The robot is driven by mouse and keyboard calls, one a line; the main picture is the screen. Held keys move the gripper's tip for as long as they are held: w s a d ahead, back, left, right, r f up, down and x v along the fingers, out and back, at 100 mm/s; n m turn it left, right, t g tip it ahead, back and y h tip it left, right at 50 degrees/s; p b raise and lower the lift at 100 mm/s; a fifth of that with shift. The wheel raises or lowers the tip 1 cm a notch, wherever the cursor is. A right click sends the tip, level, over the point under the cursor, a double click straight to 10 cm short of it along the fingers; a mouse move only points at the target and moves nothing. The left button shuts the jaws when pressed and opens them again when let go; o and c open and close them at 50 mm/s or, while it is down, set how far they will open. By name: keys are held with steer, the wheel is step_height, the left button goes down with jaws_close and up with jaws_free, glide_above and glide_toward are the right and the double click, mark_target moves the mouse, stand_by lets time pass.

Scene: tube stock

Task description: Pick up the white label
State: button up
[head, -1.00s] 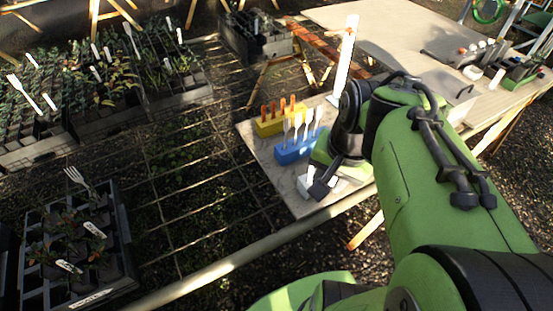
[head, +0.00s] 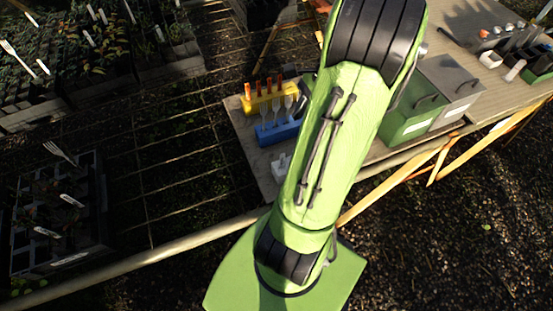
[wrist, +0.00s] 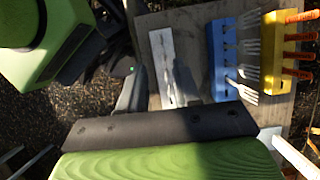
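A white slotted block (wrist: 162,50) stands on the small table, with dark slots along its top. It also shows in the head view (head: 282,167), partly behind my arm. I cannot make out clearly whether a white label stands in it. A long white strip (wrist: 298,158), perhaps a label, shows at the lower right of the wrist view. My gripper (wrist: 158,90) is above the table, its two grey fingers apart on either side of the white block's near part. Nothing is visibly held. In the head view my arm hides the gripper.
A blue block (wrist: 219,50) with forks and a yellow block (wrist: 273,60) with orange-handled tools stand beside the white block. A green drawer box (head: 405,122) is right of my arm. Plant trays with white labels (head: 72,200) are at the left.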

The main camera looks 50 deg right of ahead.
mark_target(281, 155)
steer(key=b+x, duration=0.6)
steer(key=x, duration=0.9)
steer(key=shift+a+f, duration=0.1)
steer(key=shift+f, duration=0.1)
steer(key=shift+s+r, duration=0.1)
jaws_close()
